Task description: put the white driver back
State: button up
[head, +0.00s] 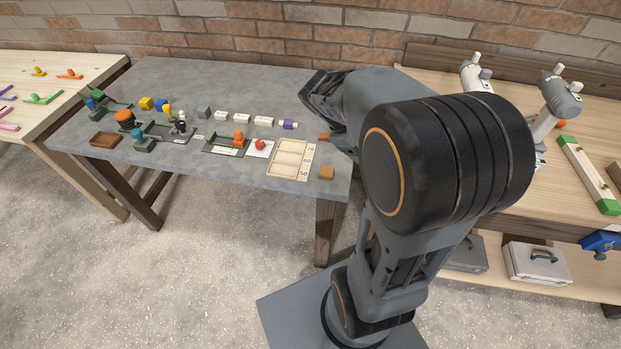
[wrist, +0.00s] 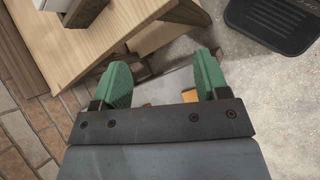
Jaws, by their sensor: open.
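Two white-and-grey power drivers stand on the wooden bench at the right in the head view, one (head: 561,92) nearer and one (head: 474,75) further back, partly hidden by my arm. Which is the white driver of the task I cannot tell. My gripper (wrist: 162,78) shows in the wrist view with its green fingers apart and nothing held between them. In the head view its fingers are hidden behind my arm. Both drivers are well to the right of my arm's end. The lower parts of the drivers are partly hidden.
A grey table (head: 240,85) holds small parts, white blocks and a wooden tray (head: 291,158). A green-ended level-like bar (head: 590,175) lies on the wooden bench (head: 510,70). Silver cases (head: 538,264) sit on its lower shelf. Open floor (head: 200,270) lies in front.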

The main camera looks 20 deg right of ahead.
jog(key=s+a+m+t+y, duration=0.1)
jog(key=a+m+t+y, duration=0.1)
jog(key=a, duration=0.6)
jog(key=s+a+m+t+y, duration=0.2)
jog(key=a+t+y, duration=0.3)
jog(key=a, duration=0.3)
jog(key=shift+s+a+f+m, duration=0.3)
jog(key=shift+a+f+m, duration=0.1)
jog(key=shift+m, duration=0.4)
jog(key=shift+d+r+p, duration=0.1)
jog(key=shift+r+p, duration=0.8)
jog(key=shift+r, duration=0.2)
